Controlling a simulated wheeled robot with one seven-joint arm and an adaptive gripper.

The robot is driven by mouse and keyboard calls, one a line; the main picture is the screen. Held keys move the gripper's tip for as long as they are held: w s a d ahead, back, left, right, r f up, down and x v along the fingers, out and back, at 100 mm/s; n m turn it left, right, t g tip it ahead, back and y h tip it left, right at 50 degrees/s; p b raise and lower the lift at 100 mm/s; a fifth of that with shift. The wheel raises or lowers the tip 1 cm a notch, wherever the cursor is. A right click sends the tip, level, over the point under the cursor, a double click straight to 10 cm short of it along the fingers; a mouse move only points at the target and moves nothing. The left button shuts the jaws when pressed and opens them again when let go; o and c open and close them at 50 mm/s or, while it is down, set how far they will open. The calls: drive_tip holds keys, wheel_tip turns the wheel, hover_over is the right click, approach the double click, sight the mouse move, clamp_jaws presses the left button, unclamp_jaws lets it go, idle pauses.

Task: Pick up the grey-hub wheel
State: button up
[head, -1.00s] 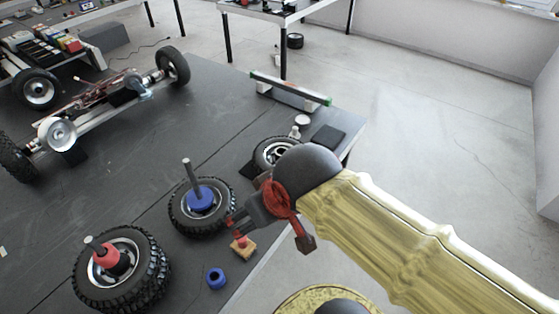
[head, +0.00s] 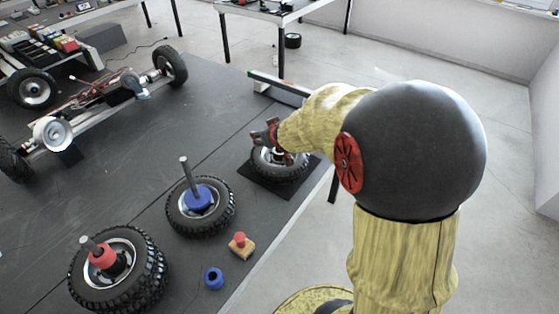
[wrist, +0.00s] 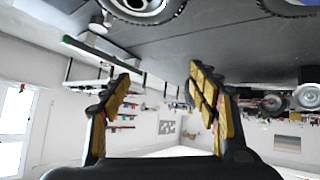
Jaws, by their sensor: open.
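The grey-hub wheel (head: 283,170), a black tyre with a silver-grey hub, lies flat on a black square mat (head: 262,188) near the right edge of the dark table. My gripper (head: 265,136) is at the wheel's far left side in the head view and covers part of its hub. Whether they touch cannot be told. In the wrist view my gripper (wrist: 163,88) has its yellow-padded fingers spread wide with nothing between them. The grey-hub wheel (wrist: 143,8) shows at the top edge there, outside the fingers and partly cut off.
A wheel with a blue hub piece (head: 200,197) and upright post lies to the left. Stacked wheels with a red hub piece (head: 103,258) are at front left. A chassis (head: 100,105) stands at back left.

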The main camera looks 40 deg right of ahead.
drive_tip(key=w+d+f+t, duration=0.1)
drive_tip(key=w+d+f, duration=0.2)
drive_tip(key=d+f, duration=0.5)
drive_tip(key=t+y, duration=0.1)
drive_tip(key=t, duration=0.1)
approach(281, 152)
drive_tip(key=shift+w+a+r+m+b, duration=0.1)
drive_tip(key=shift+w+r+m+b, duration=0.1)
drive_tip(key=shift+r, duration=0.35)
drive_tip(key=shift+w+a+r+m+b, duration=0.1)
drive_tip(key=shift+w+r+b, duration=0.15)
drive_tip(key=shift+r, duration=0.35)
drive_tip(key=x, duration=0.2)
drive_tip(key=shift+w+f, duration=0.15)
drive_tip(key=shift+w, duration=0.05)
drive_tip(key=w+f+b, duration=0.2)
drive_tip(key=w, duration=0.1)
drive_tip(key=shift+w+f, duration=0.25)
drive_tip(key=shift+w, duration=0.05)
drive_tip(key=shift+w+d+f, duration=0.1)
drive_tip(key=shift+w+d, duration=0.1)
drive_tip(key=shift+w, duration=0.25)
drive_tip(key=shift+c, duration=1.1)
clamp_jaws()
